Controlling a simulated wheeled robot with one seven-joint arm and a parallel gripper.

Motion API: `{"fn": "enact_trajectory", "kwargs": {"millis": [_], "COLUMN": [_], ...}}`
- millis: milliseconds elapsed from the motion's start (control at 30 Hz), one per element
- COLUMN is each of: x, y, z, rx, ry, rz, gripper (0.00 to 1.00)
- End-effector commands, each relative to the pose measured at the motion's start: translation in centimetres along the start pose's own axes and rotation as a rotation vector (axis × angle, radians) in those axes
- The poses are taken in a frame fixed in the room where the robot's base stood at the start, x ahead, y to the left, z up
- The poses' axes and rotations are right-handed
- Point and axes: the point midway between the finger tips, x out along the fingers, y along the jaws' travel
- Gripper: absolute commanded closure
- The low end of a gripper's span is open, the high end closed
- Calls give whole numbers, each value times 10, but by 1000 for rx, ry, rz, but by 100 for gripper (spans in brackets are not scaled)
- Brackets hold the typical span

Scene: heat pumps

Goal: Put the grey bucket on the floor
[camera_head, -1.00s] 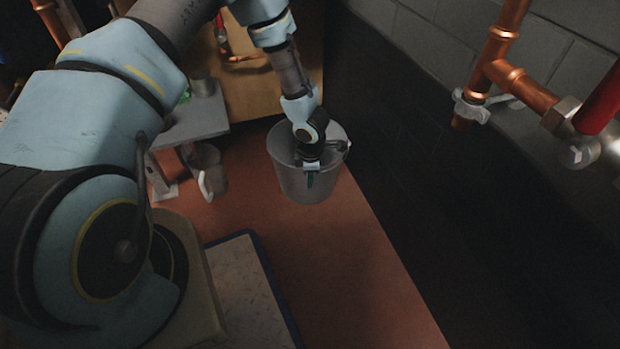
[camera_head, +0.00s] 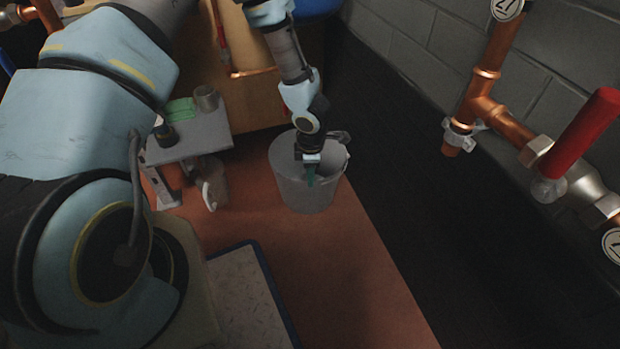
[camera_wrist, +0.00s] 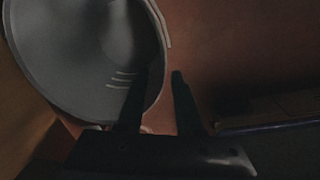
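The grey bucket (camera_head: 287,188) is upright over the reddish floor in the head view and looks to stand on it; its underside is hidden. In the wrist view the bucket (camera_wrist: 65,45) fills the upper left, with its round inside facing the camera. My gripper (camera_head: 311,178) points down at the bucket's near rim. In the wrist view its two dark fingers (camera_wrist: 164,73) are apart. One finger overlaps the bucket's inside and the other is outside the rim, with a gap beside the wall. Whether either finger touches the bucket cannot be told.
A small grey table (camera_head: 205,135) stands left of the bucket, with a grey cup (camera_head: 206,97) on it. A jug (camera_head: 214,185) is beside it. A blue-edged mat (camera_head: 240,300) lies nearer. Copper pipes (camera_head: 484,90) run along the right wall. Reddish floor (camera_head: 350,270) is clear in front.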

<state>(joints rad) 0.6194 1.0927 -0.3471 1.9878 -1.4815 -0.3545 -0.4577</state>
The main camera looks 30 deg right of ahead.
Motion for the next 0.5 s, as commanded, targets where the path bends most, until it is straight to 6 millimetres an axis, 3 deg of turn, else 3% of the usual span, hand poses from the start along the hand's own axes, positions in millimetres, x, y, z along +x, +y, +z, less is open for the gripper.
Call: {"fn": "enact_trajectory", "kwargs": {"millis": [33,200,500], "x": [-14,-31,-37], "y": [1,0,2], "z": [0,0,-1], "rx": [1,1,6], "ry": [0,0,-2], "rz": [1,0,3], "gripper": [64,64,64]}}
